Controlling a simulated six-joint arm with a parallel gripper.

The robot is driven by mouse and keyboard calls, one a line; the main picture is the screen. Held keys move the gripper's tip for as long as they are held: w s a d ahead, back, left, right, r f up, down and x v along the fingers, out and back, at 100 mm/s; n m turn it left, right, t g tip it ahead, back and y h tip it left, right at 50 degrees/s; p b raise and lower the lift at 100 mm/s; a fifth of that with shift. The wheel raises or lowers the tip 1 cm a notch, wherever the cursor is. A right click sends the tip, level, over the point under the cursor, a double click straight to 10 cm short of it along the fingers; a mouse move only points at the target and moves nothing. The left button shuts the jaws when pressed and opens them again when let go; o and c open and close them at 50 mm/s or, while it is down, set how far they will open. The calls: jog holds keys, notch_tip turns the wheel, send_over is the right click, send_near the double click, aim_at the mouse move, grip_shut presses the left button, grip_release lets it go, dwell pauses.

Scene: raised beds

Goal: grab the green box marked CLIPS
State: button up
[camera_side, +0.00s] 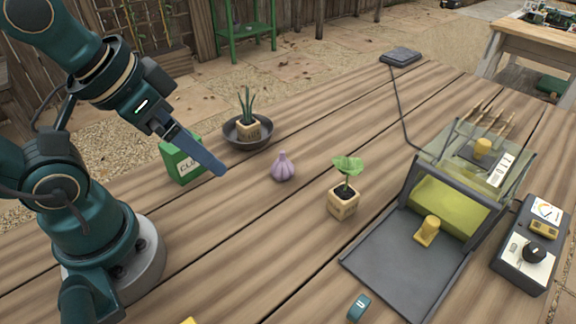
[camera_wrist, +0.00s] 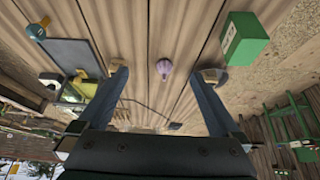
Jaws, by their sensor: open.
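The green box (camera_side: 182,160) stands upright on the wooden table near my arm. My gripper (camera_side: 218,168) is open and empty. In the side view its finger passes in front of the box's right part and hides some of it. I cannot tell from this whether they touch. In the wrist view both fingers of my gripper (camera_wrist: 163,76) are spread apart.
A purple garlic bulb (camera_side: 283,166) stands right of the box. A dark bowl (camera_side: 232,142) with a potted plant is behind. A seedling in a wooden cube (camera_side: 343,205), a grey-trayed machine (camera_side: 400,262) and a dial box (camera_side: 529,246) stand further right. The front table is mostly clear.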

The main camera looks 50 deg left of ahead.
jog(key=m+g+y, duration=0.7)
jog(key=m, duration=0.2)
send_near(185, 158)
jog(key=s+r, duration=0.3)
jog(key=r, duration=0.1)
jog(key=w+d+f+m+y, duration=0.2)
jog(key=w+f+m+y, duration=0.2)
jog(key=f+m+y, duration=0.25)
jog(key=shift+m, duration=0.45)
jog(key=x, duration=1.1)
jog(key=shift+s+a+f, duration=0.1)
jog(key=shift+s+f, duration=0.05)
jog(key=shift+s, duration=0.05)
jog(key=c, duration=1.2)
